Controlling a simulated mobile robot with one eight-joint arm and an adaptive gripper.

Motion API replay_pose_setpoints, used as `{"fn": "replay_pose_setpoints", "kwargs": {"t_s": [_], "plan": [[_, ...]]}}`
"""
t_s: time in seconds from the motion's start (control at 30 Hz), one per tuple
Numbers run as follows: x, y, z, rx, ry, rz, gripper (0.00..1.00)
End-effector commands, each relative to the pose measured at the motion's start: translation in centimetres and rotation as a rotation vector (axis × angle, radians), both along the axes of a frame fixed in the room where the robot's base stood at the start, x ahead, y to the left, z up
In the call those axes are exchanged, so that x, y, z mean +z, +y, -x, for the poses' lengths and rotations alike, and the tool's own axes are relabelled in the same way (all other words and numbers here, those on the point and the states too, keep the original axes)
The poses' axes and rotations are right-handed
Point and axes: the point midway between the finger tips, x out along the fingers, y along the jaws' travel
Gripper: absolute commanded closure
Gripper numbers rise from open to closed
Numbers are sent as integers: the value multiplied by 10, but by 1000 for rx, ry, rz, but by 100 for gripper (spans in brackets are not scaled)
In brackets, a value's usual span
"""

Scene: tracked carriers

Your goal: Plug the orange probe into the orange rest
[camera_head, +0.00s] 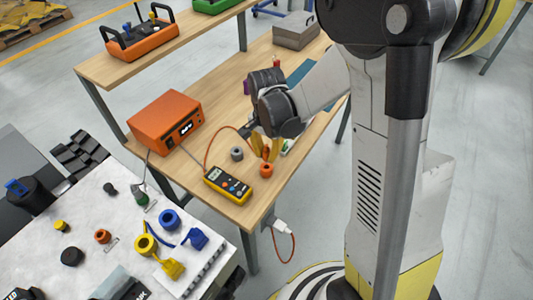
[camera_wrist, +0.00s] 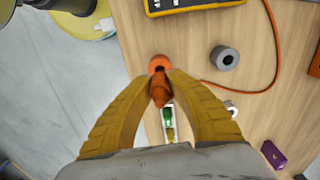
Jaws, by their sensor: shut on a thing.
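My gripper (camera_wrist: 160,90) is shut on the orange probe (camera_wrist: 160,98), which sits between the two yellow fingertips in the wrist view. The orange rest (camera_wrist: 158,63) is a short round block with a dark hole, standing on the wooden bench just beyond the probe's tip. In the wrist view the tip overlaps the rest's near edge; I cannot tell whether they touch. In the head view the orange rest (camera_head: 266,170) stands just in front of my yellow fingers (camera_head: 265,148). The probe is mostly hidden there by the fingers.
A grey rest (camera_wrist: 225,58) stands to the right. A yellow multimeter (camera_head: 228,185) lies near the bench edge, with an orange lead (camera_wrist: 272,60) looping across the wood. A green-and-white item (camera_wrist: 169,122) and a purple item (camera_wrist: 273,154) lie nearby. An orange box (camera_head: 165,120) stands left.

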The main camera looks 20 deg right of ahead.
Motion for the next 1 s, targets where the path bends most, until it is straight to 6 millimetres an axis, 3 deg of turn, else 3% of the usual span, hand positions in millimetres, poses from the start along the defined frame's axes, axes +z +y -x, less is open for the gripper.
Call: {"fn": "replay_pose_setpoints", "kwargs": {"t_s": [1.0], "plan": [[-27, 0, 0, 0, 0, 0, 100]]}}
